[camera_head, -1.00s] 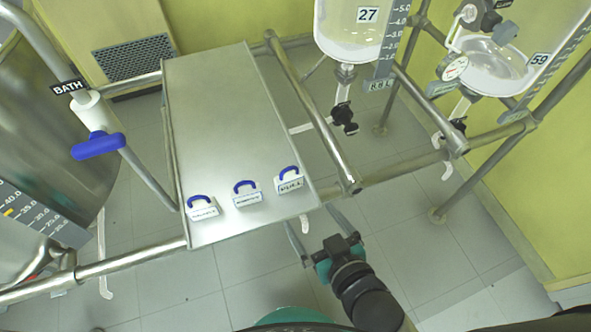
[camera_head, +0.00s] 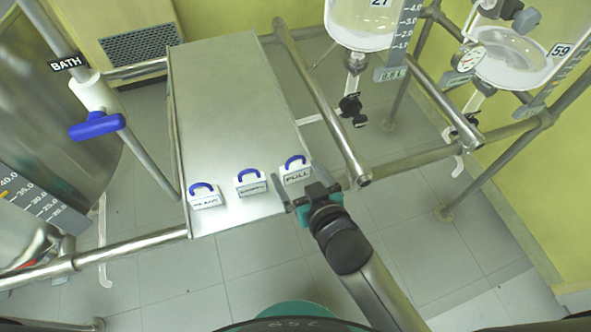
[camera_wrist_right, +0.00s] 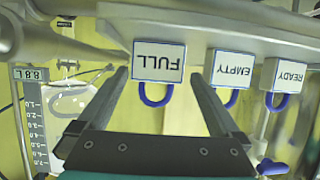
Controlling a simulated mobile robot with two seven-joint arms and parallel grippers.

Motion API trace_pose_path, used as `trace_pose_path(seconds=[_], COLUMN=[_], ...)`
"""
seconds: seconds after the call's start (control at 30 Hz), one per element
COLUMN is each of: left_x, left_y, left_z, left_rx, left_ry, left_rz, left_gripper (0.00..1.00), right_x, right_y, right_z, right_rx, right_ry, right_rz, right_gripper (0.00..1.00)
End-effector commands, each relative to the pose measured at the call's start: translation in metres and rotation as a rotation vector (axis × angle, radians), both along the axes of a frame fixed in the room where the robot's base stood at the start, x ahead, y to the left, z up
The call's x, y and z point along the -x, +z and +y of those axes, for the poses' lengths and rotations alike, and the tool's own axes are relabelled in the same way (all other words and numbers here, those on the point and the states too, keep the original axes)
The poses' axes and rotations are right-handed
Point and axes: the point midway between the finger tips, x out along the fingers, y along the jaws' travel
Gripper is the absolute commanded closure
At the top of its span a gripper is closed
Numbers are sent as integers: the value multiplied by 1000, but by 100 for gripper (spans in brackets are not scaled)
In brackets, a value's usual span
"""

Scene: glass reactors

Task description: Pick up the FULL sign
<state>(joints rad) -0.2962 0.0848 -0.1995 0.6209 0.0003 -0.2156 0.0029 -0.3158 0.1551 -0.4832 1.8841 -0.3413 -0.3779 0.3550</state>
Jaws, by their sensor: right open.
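The FULL sign (camera_head: 297,175) is a white tag with a blue loop handle, at the right end of a row of signs near the front edge of the metal tray table (camera_head: 225,95). It shows upside down in the right wrist view (camera_wrist_right: 158,62), with its loop pointing down. My right gripper (camera_head: 296,186) is open at the front of the FULL sign. In the wrist view its fingers (camera_wrist_right: 160,82) point at the sign, one on each side, with nothing held between them. My left gripper is not in view.
The EMPTY sign (camera_head: 251,185) and READY sign (camera_head: 204,197) stand left of the FULL sign. A metal rail (camera_head: 322,105) runs along the table's right side. Glass vessels (camera_head: 362,25) hang at the upper right. The back of the table is clear.

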Motion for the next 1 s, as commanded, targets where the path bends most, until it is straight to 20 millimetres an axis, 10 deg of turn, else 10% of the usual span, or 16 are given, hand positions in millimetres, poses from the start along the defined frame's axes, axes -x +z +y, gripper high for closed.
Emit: trace_pose_path(seconds=[0.73,1.0], left_x=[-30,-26], left_y=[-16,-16], left_z=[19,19], left_rx=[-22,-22], left_ry=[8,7], left_rz=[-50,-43], left_gripper=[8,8], right_x=[-45,-45], right_y=[-19,-19], right_z=[14,14], right_rx=[-1,-2], right_ry=[1,1], right_rz=[0,0], right_gripper=[0,30])
